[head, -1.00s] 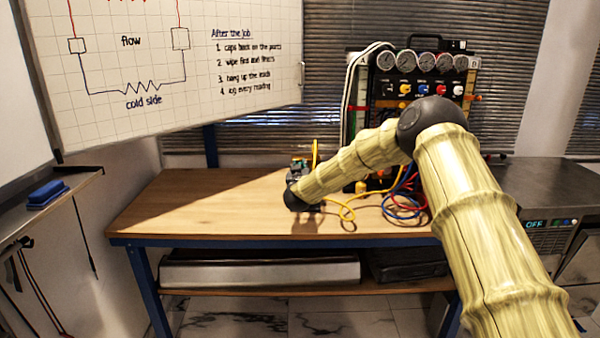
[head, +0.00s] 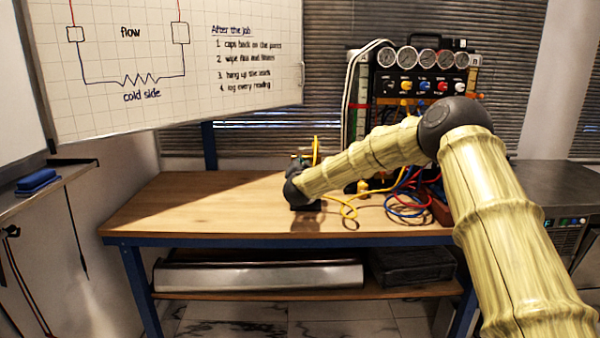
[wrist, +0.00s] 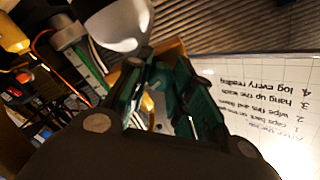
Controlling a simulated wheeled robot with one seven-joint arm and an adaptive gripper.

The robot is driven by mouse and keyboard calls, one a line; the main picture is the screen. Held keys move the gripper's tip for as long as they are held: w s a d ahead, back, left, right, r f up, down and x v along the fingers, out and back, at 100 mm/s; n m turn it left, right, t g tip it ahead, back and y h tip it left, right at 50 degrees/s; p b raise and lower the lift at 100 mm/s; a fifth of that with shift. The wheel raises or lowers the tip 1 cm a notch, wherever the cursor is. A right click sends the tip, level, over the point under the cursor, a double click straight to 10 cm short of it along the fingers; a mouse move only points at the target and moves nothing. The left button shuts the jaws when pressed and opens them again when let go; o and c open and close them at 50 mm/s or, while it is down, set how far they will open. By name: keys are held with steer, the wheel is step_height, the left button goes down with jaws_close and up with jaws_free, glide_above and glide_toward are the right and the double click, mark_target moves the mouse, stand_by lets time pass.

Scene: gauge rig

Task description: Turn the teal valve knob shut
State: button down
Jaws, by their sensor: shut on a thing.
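A gauge panel (head: 420,85) stands at the back right of the bench (head: 190,205), with yellow, blue and red hoses (head: 400,205) looping in front of it. A yellow tube (head: 316,150) rises behind my gripper. The bench's left side is clear. A whiteboard (head: 170,60) hangs at upper left.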

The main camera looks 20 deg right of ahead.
steer(key=shift+d+m+b, duration=0.1)
steer(key=shift+m+b, duration=1.35)
steer(key=shift+m, duration=0.75)
steer(key=c, duration=1.2)
jaws_free()
steer(key=shift+d, duration=0.1)
steer(key=shift+a, duration=0.2)
steer(key=v, duration=1.2)
steer(key=shift+f, duration=0.15)
